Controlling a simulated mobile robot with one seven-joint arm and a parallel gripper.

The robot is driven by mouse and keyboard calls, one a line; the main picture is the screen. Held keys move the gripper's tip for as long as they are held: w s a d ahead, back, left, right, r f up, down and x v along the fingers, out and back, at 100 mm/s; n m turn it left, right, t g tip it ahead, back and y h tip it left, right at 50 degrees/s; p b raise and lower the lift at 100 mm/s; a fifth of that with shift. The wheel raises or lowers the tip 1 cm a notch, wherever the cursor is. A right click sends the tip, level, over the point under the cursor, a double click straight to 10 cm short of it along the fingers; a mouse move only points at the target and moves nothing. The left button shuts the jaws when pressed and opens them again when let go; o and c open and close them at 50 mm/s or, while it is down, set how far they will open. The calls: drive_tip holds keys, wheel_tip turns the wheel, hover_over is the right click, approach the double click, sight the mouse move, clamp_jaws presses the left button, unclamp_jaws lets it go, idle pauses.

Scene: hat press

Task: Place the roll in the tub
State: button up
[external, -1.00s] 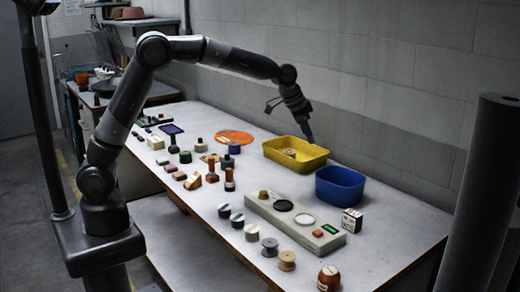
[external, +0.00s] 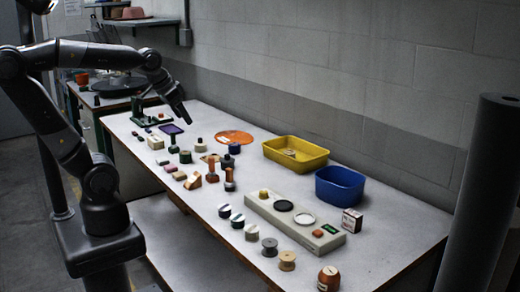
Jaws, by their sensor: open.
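A yellow tub (external: 312,163) stands towards the back of the bench, and a blue tub (external: 340,188) stands to its right. A small pale round thing, which looks like a roll (external: 290,153), lies inside the yellow tub, partly hidden by the wall. The inside of the blue tub shows no contents. My gripper (external: 182,120) is open and points down above the far left part of the bench, well away from both tubs. Its fingers are small and dark in this view, and I see nothing held.
Several stamps, blocks and small jars crowd the left half of the bench (external: 375,260). An orange disc (external: 235,137) lies behind them. A grey panel (external: 295,222) with round pads lies in front of the tubs. Spools (external: 287,260) stand along the front edge.

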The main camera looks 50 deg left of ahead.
drive_tip(key=s+a+f, duration=0.1)
drive_tip(key=s+f, duration=0.1)
drive_tip(key=s, duration=0.3)
drive_tip(key=shift+s+a+f+n+y, duration=0.2)
drive_tip(key=shift+a+f+n+y, duration=0.1)
drive_tip(key=shift+f+n, duration=0.1)
